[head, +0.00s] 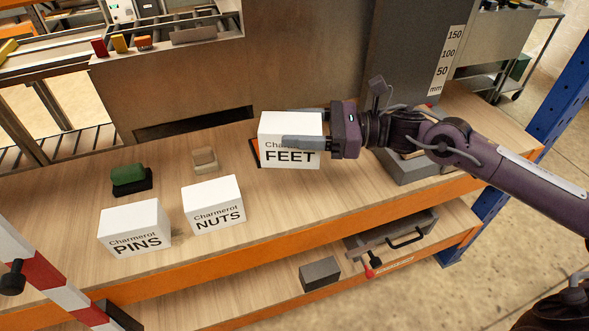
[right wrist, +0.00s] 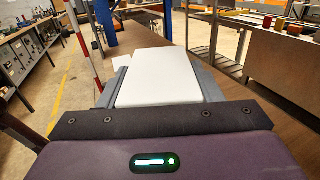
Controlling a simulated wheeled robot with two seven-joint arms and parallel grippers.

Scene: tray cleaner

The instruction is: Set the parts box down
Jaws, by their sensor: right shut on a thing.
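The white parts box labelled FEET (head: 305,162) is at the back middle of the wooden bench in the head view. My right gripper (head: 303,128) comes from the right and is shut on this box, one finger across its front face. The box's white top (right wrist: 158,77) fills the space between the fingers in the right wrist view. An orange and dark edge (head: 256,153) shows just left of and behind the box. Whether the box's bottom touches the surface, I cannot tell. My left gripper is not in view.
White boxes labelled PINS (head: 134,229) and NUTS (head: 213,205) stand at the front left of the bench (head: 300,220). A green block (head: 128,174) and a beige block (head: 204,159) lie behind them. A grey column (head: 405,60) stands behind my right arm. The bench front right of NUTS is clear.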

